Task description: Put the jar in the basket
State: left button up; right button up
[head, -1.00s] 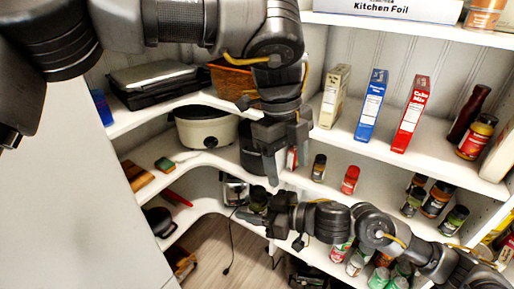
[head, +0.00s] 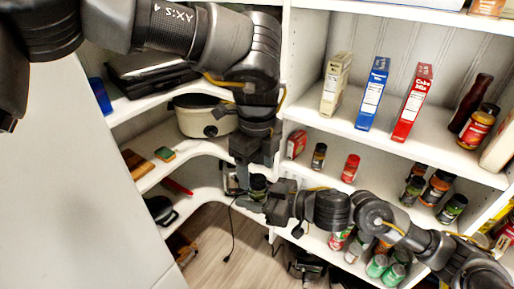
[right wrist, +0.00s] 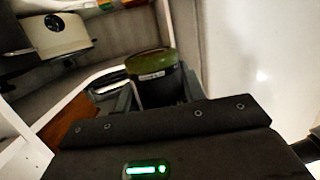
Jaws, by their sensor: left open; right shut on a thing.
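The jar (head: 258,183) is small and dark with a green lid. My right gripper (head: 264,197) is shut on it in front of the corner shelving. In the right wrist view the jar (right wrist: 155,82) stands upright between the fingers, its green top showing. My left gripper (head: 254,165) is open, pointing down just above the jar; I cannot tell whether its fingers touch the jar. The basket is not visible now; my left arm covers the upper-shelf spot where a brown wicker basket showed earlier.
A white slow cooker (head: 205,117) and a black appliance (head: 150,75) stand on the left shelves. Boxes, including a blue one (head: 372,92) and a red one (head: 411,103), stand on the right shelf. Several jars (head: 428,188) are below. A white panel (head: 70,190) fills the left.

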aim_at(257, 178)
pick_arm(q)
jog(key=shift+f, duration=1.95)
jog(key=c, duration=1)
jog(key=shift+c, duration=0.7)
pick_arm(e)
jog(key=o, duration=1.1)
jog(key=v, duration=1.2)
jog(key=shift+d+f, duration=0.1)
jog(key=shift+f, duration=0.05)
